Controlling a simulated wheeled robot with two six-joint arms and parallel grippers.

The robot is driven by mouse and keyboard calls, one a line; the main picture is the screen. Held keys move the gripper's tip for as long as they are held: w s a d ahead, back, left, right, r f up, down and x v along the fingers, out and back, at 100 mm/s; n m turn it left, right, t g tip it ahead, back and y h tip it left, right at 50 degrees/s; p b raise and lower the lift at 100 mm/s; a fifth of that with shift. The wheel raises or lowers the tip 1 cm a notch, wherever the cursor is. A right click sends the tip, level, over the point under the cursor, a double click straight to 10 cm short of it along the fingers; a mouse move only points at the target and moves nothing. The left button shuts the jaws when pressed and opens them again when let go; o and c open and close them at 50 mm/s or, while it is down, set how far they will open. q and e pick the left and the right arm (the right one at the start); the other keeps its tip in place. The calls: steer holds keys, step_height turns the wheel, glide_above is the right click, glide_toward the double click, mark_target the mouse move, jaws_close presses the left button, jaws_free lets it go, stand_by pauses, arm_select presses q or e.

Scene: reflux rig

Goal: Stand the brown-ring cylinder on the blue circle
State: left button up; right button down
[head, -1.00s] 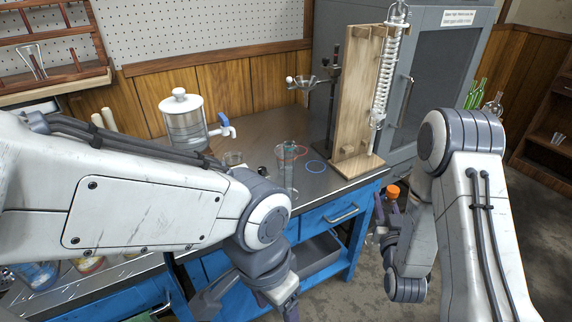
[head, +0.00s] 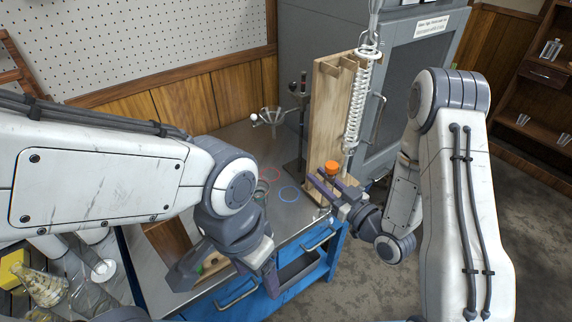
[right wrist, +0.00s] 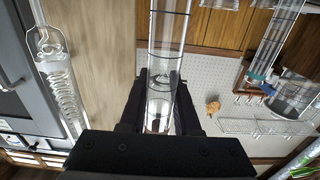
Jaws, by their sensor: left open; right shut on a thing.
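My right gripper (head: 322,186) is shut on a clear glass cylinder (right wrist: 168,40) with dark ring marks. In the right wrist view the glass stands between the two fingers (right wrist: 161,95); I cannot make out a brown ring on it. In the head view an orange top (head: 332,166) shows just above the right gripper, with the glass hard to see. The blue circle (head: 290,194) lies on the steel bench top, left of the right gripper, and looks empty. My left gripper (head: 230,277) is open and low at the bench's front edge.
A red circle (head: 270,173) lies left of the blue one, partly behind my left arm. A wooden stand (head: 325,125) with a coiled glass condenser (head: 358,95) rises close behind the right gripper. A clamp stand (head: 301,125) stands at the back.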

steer(key=f+b+x, duration=0.1)
steer(key=b+x, duration=0.2)
steer(key=x, duration=0.4)
steer(key=f+b+x, duration=0.2)
steer(key=b+x, duration=0.1)
steer(key=x, duration=0.5)
steer(key=shift+a+f, duration=0.3)
steer(key=shift+w, duration=0.1)
steer(key=shift+f+b, duration=0.2)
steer(key=shift+b, duration=0.15)
steer(key=c, duration=0.6)
jaws_free()
